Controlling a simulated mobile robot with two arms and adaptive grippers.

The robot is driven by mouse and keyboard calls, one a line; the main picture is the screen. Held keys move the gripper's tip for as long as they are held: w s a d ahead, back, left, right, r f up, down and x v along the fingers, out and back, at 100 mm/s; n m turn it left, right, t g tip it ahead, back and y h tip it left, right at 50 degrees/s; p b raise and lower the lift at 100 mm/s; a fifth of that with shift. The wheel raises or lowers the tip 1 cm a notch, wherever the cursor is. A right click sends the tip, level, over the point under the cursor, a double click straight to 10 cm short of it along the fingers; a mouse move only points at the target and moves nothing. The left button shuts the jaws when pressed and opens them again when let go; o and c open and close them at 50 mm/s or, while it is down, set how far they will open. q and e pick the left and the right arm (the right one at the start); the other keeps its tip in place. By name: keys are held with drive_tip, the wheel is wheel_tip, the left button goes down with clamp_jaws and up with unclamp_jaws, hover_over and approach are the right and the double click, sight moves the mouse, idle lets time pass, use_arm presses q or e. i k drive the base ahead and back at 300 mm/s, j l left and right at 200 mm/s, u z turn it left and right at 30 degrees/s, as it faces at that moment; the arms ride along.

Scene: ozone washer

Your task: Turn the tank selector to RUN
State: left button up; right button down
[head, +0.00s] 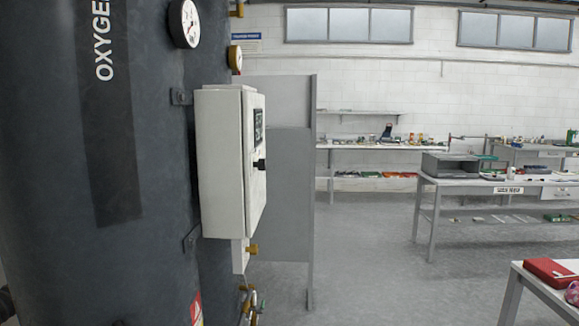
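A large dark grey tank (60,230) marked "OXYGEN" fills the left of the head view. A white control box (220,165) is mounted on its right side and shows mostly its side face. The front panel of the box is seen at a steep angle. It carries a dark display (258,126) and, below that, a small black knob (260,164) that looks like the selector. The knob's setting and any RUN label cannot be read from here. Neither of my grippers is in view.
A pressure gauge (185,23) sits above the box, and brass valves (252,250) sit below it. A grey partition (290,180) stands behind. Workbenches (480,182) and a table with a red case (550,272) stand at the right. The floor (380,260) between is clear.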

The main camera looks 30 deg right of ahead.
sight(262, 164)
drive_tip(key=z, duration=0.95)
